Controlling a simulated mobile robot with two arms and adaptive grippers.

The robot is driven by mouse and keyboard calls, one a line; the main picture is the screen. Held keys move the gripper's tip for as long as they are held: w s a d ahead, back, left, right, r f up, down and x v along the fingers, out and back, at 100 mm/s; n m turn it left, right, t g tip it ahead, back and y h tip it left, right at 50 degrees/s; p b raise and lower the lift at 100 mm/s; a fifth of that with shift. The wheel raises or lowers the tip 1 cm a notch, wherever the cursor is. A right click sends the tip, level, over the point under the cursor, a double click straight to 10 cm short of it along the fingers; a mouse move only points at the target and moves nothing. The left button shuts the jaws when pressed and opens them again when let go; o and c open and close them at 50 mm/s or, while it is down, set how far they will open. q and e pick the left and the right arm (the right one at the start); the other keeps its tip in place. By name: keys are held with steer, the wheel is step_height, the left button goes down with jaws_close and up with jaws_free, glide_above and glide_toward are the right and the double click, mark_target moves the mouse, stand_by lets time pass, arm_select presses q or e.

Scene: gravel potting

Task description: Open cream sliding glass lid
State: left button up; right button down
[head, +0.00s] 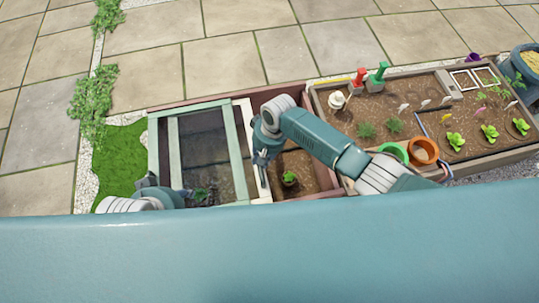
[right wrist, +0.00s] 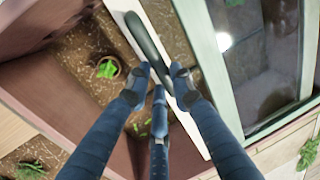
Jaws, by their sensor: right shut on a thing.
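The cream sliding lid (head: 245,120) lies on a brown planter box, with its cream edge bar crossing the box near the middle. In the right wrist view the cream bar (right wrist: 165,25) carries a dark green handle (right wrist: 145,45). My right gripper (right wrist: 167,82) is shut on the handle; in the head view it (head: 262,160) is at the bar's right side. A pale green glass frame (head: 230,132) lies left of the bar; glass overlap is hard to tell. My left gripper (head: 150,184) is at the frame's front left, its finger gap unclear.
The box's right part is uncovered, with a small potted plant (head: 289,178) inside. Grass (head: 120,155) lies left; paving lies behind.

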steer(key=shift+a, duration=0.3)
steer(key=c, duration=1.5)
jaws_free()
steer(key=shift+r, duration=0.15)
steer(key=r, duration=0.4)
steer(key=d+r, duration=0.1)
steer(key=r, duration=0.2)
steer(key=d+r, duration=0.1)
steer(key=r, duration=0.3)
steer(key=shift+w+d+r, duration=0.2)
steer(key=shift+r, duration=0.1)
